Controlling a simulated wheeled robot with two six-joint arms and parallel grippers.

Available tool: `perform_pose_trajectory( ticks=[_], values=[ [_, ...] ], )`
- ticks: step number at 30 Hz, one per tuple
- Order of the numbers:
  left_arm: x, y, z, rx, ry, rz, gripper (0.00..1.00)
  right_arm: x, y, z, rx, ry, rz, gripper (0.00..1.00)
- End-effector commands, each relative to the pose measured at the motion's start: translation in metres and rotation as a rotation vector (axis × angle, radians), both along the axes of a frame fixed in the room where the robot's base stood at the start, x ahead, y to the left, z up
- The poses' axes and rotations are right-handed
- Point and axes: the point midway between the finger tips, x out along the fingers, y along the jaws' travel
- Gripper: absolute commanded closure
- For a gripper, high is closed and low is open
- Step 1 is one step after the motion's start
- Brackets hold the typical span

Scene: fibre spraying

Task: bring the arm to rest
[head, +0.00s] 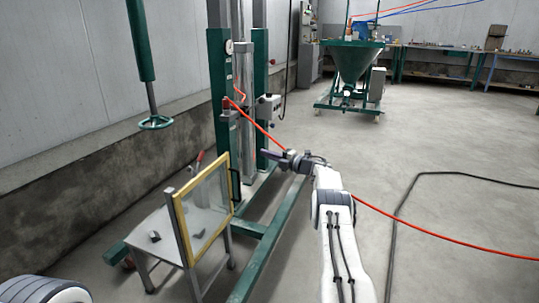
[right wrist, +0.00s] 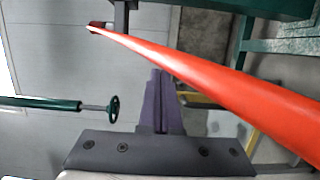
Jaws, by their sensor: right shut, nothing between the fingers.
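My right arm reaches forward from the lower right in the head view. Its gripper (head: 272,156) points left, in front of the green and grey machine column. In the right wrist view the gripper fingers (right wrist: 157,75) lie together with nothing between them. An orange-red hose (head: 256,127) runs from the column past the gripper and on to the right. It crosses close to the camera in the right wrist view (right wrist: 200,70); I cannot tell whether it touches the gripper. Of my left arm, only a white rounded part shows at the lower left; its gripper is out of view.
A yellow-framed clear panel (head: 181,228) stands at a small grey table (head: 157,262) left of the arm. A green handwheel (head: 155,122) hangs at the left. Green base beams (head: 262,252) lie on the floor. A dark cable (head: 399,207) and open floor are at the right. A green hopper (head: 354,64) stands behind.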

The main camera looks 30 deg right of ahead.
Motion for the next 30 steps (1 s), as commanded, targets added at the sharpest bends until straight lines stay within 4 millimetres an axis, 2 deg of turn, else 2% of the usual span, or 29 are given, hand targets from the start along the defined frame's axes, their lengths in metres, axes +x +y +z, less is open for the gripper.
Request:
perform_pose_trajectory(
  ticks=[12, 14, 17, 20, 22, 24, 26, 27, 29, 30],
  values=[
    [0.000, 0.000, -0.001, 0.000, 0.000, 0.000, 1.00, -0.002, -0.008, 0.000, 0.001, 0.001, -0.002, 1.00],
    [0.000, 0.000, -0.001, 0.000, 0.000, 0.000, 1.00, 0.002, -0.005, 0.005, 0.007, 0.001, -0.005, 1.00],
    [0.000, 0.000, -0.001, 0.000, 0.000, 0.000, 1.00, 0.020, 0.014, 0.025, 0.048, 0.005, -0.027, 1.00],
    [0.000, 0.000, -0.001, 0.000, 0.000, 0.000, 1.00, 0.050, 0.055, 0.061, 0.142, 0.030, -0.077, 1.00],
    [0.000, 0.000, -0.001, 0.000, 0.000, 0.000, 1.00, 0.069, 0.094, 0.088, 0.232, 0.069, -0.129, 1.00],
    [0.000, 0.000, -0.001, 0.000, 0.000, 0.000, 1.00, 0.079, 0.137, 0.109, 0.326, 0.126, -0.184, 1.00],
    [0.000, 0.000, -0.001, 0.000, 0.000, 0.000, 1.00, 0.079, 0.174, 0.122, 0.403, 0.188, -0.230, 1.00],
    [0.000, 0.000, -0.001, 0.000, 0.000, 0.000, 1.00, 0.075, 0.199, 0.128, 0.451, 0.234, -0.260, 1.00],
    [0.000, 0.000, -0.001, 0.000, 0.000, 0.000, 1.00, 0.062, 0.237, 0.133, 0.519, 0.314, -0.308, 1.00],
    [0.000, 0.000, -0.001, 0.000, 0.000, 0.000, 1.00, 0.049, 0.262, 0.134, 0.561, 0.372, -0.339, 1.00]
  ],
)
